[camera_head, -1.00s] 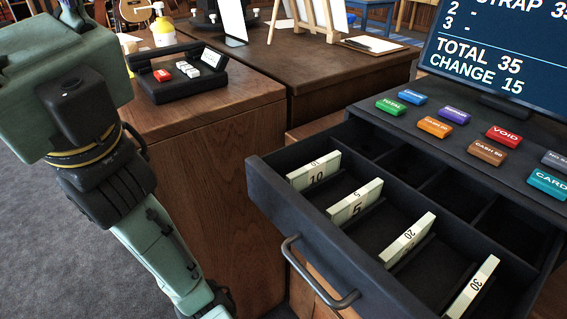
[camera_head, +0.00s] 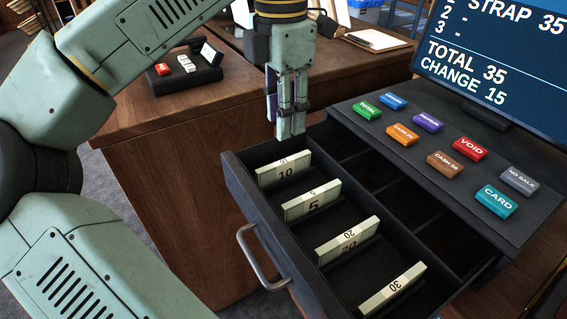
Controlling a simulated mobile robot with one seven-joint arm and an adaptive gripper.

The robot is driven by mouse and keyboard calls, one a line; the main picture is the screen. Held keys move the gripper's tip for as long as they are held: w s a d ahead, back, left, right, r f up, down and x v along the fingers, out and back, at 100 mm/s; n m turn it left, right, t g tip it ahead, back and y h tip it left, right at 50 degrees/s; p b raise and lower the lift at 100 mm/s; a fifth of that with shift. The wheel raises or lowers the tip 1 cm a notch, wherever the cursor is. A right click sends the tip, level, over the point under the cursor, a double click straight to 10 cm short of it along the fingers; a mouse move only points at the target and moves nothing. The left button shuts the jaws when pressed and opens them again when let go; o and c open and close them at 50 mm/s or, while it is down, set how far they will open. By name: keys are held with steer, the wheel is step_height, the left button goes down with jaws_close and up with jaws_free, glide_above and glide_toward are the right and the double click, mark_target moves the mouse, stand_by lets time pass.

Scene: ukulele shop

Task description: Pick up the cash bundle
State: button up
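Several pale cash bundles stand on edge in the front compartments of the open black drawer (camera_head: 240,182). They are the 10 bundle (camera_head: 284,170), the 5 bundle (camera_head: 312,201), the 20 bundle (camera_head: 347,241) and the 30 bundle (camera_head: 393,290). My gripper (camera_head: 289,134) points down above the drawer's far left part, just above and behind the 10 bundle as seen here. It appears to touch no bundle. I see its fingers nearly side-on, so the gap between them is unclear.
The register's button panel (camera_head: 440,182) and screen (camera_head: 490,60) stand right of the drawer. The drawer's rear compartments look empty. The drawer handle (camera_head: 262,262) juts forward.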

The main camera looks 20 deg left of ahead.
mark_target(282, 162)
step_height(282, 162, down, 5)
steer(key=shift+f+b, duration=0.2)
steer(key=shift+b, duration=0.1)
step_height(282, 162, down, 5)
steer(key=b, duration=0.3)
steer(key=shift+a+f, duration=0.1)
steer(key=shift+c, duration=0.2)
jaws_close()
